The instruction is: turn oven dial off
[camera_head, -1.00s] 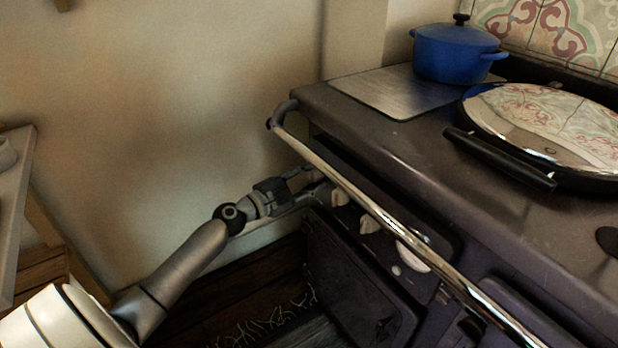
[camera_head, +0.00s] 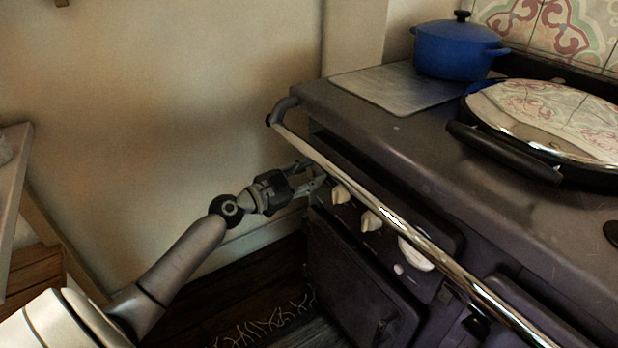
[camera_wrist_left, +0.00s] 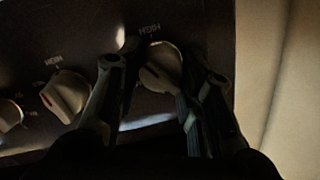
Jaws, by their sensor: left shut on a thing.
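My left gripper (camera_head: 318,178) reaches in under the rail to the left end of the oven's control panel. In the left wrist view its two fingers (camera_wrist_left: 150,82) stand either side of a pale round dial (camera_wrist_left: 160,66) and are shut on it. "HIGH" is lettered above this dial. The gripper hides it in the head view. A second pale dial with a red mark (camera_wrist_left: 66,94) sits beside it, and it also shows in the head view (camera_head: 340,194). A third dial (camera_head: 371,220) follows along the panel. My right gripper is not in view.
A shiny metal rail (camera_head: 365,205) runs along the oven's front, just above the dials. A large white gauge (camera_head: 415,254) is farther along the panel. A blue pot (camera_head: 455,52) and a domed hotplate lid (camera_head: 545,115) are on top. A wall is at left.

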